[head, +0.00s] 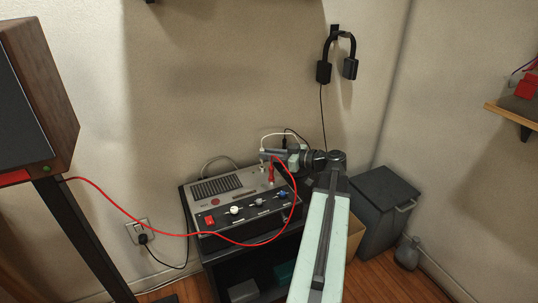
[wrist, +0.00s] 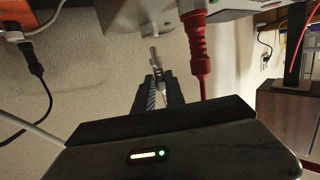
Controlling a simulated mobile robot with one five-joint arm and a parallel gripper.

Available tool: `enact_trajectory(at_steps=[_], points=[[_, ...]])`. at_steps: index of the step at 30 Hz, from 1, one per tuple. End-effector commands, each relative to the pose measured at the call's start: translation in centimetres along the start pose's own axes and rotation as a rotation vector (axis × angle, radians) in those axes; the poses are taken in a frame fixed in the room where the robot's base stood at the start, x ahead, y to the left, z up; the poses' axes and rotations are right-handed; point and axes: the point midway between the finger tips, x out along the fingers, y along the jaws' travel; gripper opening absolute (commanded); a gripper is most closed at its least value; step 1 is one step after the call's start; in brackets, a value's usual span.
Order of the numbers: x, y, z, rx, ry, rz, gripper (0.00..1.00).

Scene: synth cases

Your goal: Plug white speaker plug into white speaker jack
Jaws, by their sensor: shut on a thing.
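In the wrist view my gripper (wrist: 158,82) is shut on a slim plug (wrist: 153,52) whose bare metal tip points up, toward a pale box. I take it for the white speaker plug; its body is mostly hidden between the fingers. A white cable (wrist: 35,128) runs at the lower left, and in the head view a white cable (head: 280,135) arcs above my gripper (head: 264,154). The pale box (wrist: 125,15) shows a small dark spot (wrist: 168,26) near the tip; I cannot tell whether this is the white jack. The tip looks apart from the box.
A red plug (wrist: 201,60) stands in the box close right of my gripper. Its red cable (head: 150,226) runs from the speaker (head: 50,95) across the front of the amplifier (head: 222,190). A black plug (wrist: 34,58) sits in an orange part at the left.

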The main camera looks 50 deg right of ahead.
Motion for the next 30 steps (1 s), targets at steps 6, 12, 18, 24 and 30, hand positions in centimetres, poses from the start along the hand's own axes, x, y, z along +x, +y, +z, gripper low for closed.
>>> enact_trajectory(at_steps=[6, 12, 18, 24, 30], points=[[0.0, 0.0, 0.0, 0.0, 0.0, 0.0, 0.0], [0.1, 0.0, 0.4, 0.0, 0.0, 0.0, 0.0], [0.2, 0.0, 0.9, 0.0, 0.0, 0.001, 0.0], [0.2, 0.0, 1.4, 0.0, 0.0, 0.001, 0.0], [0.3, 0.0, 1.9, 0.0, 0.0, 0.001, 0.0]])
